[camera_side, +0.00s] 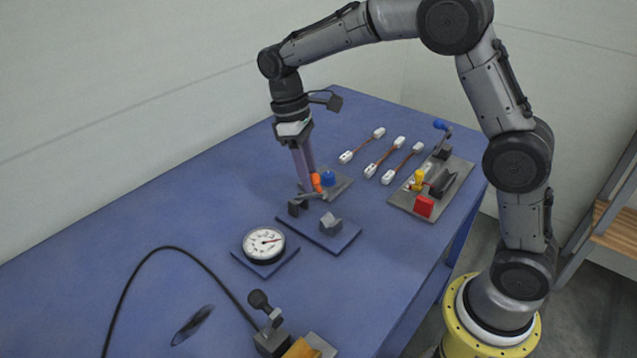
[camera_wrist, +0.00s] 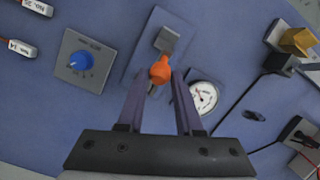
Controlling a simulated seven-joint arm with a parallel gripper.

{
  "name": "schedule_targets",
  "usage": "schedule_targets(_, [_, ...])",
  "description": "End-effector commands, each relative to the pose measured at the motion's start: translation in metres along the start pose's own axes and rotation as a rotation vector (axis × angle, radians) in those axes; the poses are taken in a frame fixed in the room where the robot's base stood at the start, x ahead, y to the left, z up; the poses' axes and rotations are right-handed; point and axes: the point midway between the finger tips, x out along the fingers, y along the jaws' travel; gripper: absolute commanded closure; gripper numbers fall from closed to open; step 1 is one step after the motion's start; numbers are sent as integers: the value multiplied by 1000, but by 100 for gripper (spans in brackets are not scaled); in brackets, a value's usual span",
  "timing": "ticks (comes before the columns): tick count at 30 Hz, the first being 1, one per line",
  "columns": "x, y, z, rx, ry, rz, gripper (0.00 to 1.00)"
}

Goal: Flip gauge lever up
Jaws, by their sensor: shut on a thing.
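An orange lever grip (camera_side: 316,182) shows at the tips of my gripper (camera_side: 312,188) in the side view. In the wrist view the orange grip (camera_wrist: 160,72) sits between the two fingertips of my gripper (camera_wrist: 158,80), which is shut on it. The lever belongs to a blue base plate (camera_side: 345,238) that also carries grey blocks (camera_side: 330,223). The lever's arm is partly hidden by the fingers, so its exact angle is hard to tell. A round white dial gauge (camera_side: 264,243) stands just left of that plate; it also shows in the wrist view (camera_wrist: 202,97).
A blue knob (camera_side: 328,178) on a grey plate stands close behind my gripper. White-ended links (camera_side: 384,157) lie farther right, beside a plate with a red block (camera_side: 424,206). A black-knobbed lever (camera_side: 259,299) and a cable are near the front. The left of the table is mostly clear.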

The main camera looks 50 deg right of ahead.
Motion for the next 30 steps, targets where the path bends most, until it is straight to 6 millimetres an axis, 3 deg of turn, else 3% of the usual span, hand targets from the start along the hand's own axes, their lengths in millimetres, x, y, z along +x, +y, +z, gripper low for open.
schedule_targets(1, [-4,8,-9,2,20,18,100])
schedule_targets(12, [-13,20,-31,5,12,16,100])
schedule_targets(22, [-13,17,-30,2,9,11,41])
schedule_targets(30, [-13,16,-30,2,8,10,41])
